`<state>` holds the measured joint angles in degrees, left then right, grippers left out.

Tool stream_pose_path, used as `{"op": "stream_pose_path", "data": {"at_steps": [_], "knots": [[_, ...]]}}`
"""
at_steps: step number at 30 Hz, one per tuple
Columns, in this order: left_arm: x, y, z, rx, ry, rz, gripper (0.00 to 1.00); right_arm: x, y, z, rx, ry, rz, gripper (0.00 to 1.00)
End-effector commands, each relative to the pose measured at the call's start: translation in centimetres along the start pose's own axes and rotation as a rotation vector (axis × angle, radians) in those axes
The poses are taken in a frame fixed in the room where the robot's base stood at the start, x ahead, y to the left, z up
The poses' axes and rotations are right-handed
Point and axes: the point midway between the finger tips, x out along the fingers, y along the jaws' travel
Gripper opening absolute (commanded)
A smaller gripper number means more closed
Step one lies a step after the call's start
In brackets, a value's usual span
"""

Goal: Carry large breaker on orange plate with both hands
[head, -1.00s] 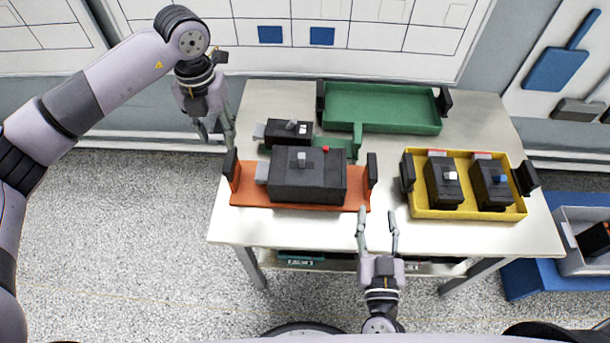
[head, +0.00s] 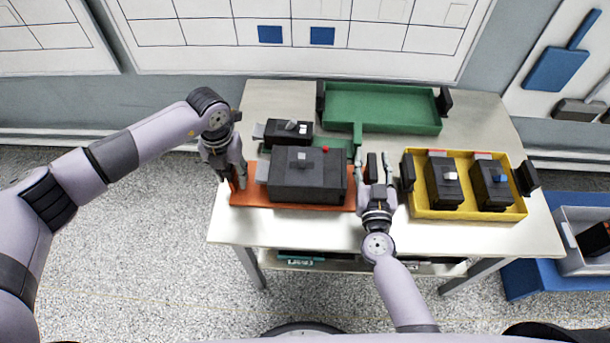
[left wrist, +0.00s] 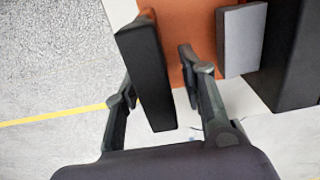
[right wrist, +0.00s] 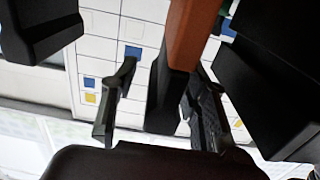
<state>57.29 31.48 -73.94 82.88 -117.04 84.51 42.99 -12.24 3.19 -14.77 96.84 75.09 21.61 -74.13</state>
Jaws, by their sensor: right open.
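The large dark grey breaker (head: 308,182), with a grey lever and a red button, sits on the orange plate (head: 248,198) on the table. My left gripper (head: 236,178) is at the plate's left end. In the left wrist view its open fingers stand either side of the black left handle (left wrist: 148,80), with a gap on the right side. My right gripper (head: 374,163) is at the right end, its open fingers either side of the black right handle (right wrist: 163,100). The left handle is mostly hidden by the gripper in the head view.
A smaller breaker (head: 288,129) on a green plate stands just behind. An empty green tray (head: 385,108) is at the back. A yellow tray (head: 467,213) with two breakers stands close to the right gripper. A blue stand with a grey bin (head: 570,265) is right of the table.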

Motion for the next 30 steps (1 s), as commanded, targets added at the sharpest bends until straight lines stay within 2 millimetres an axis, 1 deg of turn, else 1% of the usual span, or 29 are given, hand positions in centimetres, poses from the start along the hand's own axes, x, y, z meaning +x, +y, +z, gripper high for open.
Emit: {"op": "stream_pose_path", "data": {"at_steps": [8, 24, 27, 30], "knots": [[0.08, 0.00, -0.01, 0.000, 0.000, 0.000, 0.37, 0.06, -0.01, 0.03, 0.000, -0.001, 0.000, 0.42], [0.04, 0.02, 0.00, 0.000, 0.000, 0.000, 0.01, 0.03, 0.00, 0.03, 0.000, -0.001, 0.000, 0.06], [0.03, 0.02, 0.01, -0.001, 0.000, 0.000, 0.00, 0.03, 0.00, 0.03, 0.000, -0.001, 0.000, 0.00], [0.02, 0.02, 0.01, -0.001, 0.000, 0.000, 0.00, 0.03, 0.00, 0.04, 0.000, -0.001, 0.000, 0.00]]}}
